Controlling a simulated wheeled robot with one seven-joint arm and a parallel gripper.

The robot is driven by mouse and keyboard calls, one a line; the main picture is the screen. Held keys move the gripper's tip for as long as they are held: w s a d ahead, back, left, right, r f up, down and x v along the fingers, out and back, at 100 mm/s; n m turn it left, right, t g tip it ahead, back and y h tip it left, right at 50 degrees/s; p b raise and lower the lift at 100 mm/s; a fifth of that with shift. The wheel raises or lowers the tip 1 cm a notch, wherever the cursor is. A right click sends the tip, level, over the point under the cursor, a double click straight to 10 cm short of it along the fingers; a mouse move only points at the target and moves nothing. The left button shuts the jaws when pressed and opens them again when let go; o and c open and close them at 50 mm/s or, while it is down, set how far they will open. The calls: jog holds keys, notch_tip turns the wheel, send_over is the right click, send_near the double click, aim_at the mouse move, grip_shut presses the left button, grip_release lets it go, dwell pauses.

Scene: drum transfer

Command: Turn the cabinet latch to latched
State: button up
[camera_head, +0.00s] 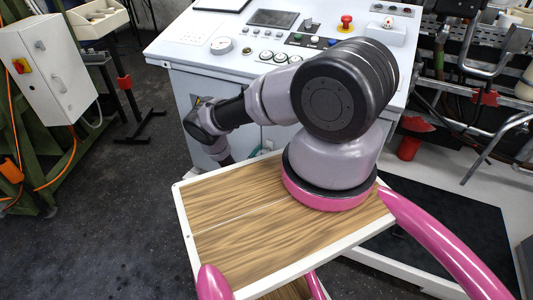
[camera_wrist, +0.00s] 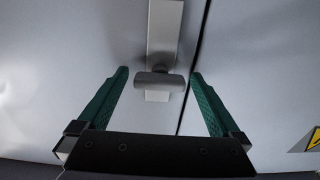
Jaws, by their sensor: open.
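The cabinet latch (camera_wrist: 160,84) is a short grey bar handle lying crosswise over an upright metal plate (camera_wrist: 164,30). It shows in the wrist view on a pale grey cabinet front (camera_wrist: 90,35), next to a dark vertical door seam. My gripper (camera_wrist: 157,76) is open, with its two green fingers apart, one to each side of the handle. I see no finger touching the handle; the exact depth gap cannot be told. In the head view the cabinet (camera_head: 182,90) stands beyond my arm, which reaches down its front.
A yellow warning label (camera_wrist: 313,140) is at the right of the wrist view. The cabinet's top carries buttons, dials and a red emergency stop (camera_head: 345,22). A white electrical box (camera_head: 45,70) stands at left. Dark floor (camera_head: 110,215) is clear at left.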

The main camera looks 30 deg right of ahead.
jog(key=c, duration=1.4)
jog(key=shift+n, duration=0.3)
jog(key=n, duration=0.3)
jog(key=shift+n, duration=0.3)
jog(key=n, duration=0.4)
jog(key=shift+a, duration=0.1)
jog(key=n, duration=0.5)
jog(key=shift+w+f, duration=0.1)
jog(key=n, duration=0.4)
jog(key=shift+f+n, duration=0.1)
jog(key=shift+n, duration=0.2)
jog(key=shift+o, duration=0.2)
